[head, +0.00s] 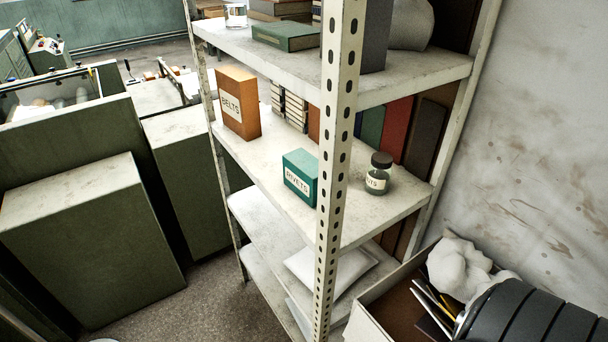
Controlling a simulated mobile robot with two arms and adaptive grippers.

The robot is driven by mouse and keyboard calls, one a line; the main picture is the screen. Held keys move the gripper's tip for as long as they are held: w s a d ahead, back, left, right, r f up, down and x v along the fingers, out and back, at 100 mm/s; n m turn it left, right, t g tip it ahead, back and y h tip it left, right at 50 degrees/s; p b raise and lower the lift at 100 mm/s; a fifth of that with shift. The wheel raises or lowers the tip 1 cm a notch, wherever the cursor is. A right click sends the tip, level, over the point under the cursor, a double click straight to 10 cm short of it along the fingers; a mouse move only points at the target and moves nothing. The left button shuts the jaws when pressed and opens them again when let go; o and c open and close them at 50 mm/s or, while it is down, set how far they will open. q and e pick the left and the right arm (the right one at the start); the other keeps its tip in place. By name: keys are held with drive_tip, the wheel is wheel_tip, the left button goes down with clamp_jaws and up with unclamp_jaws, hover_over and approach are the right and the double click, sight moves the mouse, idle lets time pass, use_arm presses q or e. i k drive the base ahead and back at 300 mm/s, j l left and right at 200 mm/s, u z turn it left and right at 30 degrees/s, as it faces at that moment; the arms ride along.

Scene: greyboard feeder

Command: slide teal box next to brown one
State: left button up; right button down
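A teal box (300,179) with a white label reading RIVETS stands upright on the middle shelf (282,212), near its front edge and just left of the perforated post. A brown-orange box (239,103) labelled BELTS stands upright and taller on the same shelf, farther back to the left. Bare shelf lies between the two boxes; they are apart. Neither of my grippers is clearly visible in the head view.
A perforated shelf post (336,150) rises just right of the teal box. A dark-capped jar (378,174) stands right of the post. Books (395,129) line the back. An upper shelf (288,66) overhangs. A box of waste (400,300) sits lower right.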

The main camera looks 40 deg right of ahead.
sight(300, 167)
drive_tip(key=k+l+z, duration=0.45)
drive_tip(key=k+l, duration=0.25)
drive_tip(key=k, duration=0.2)
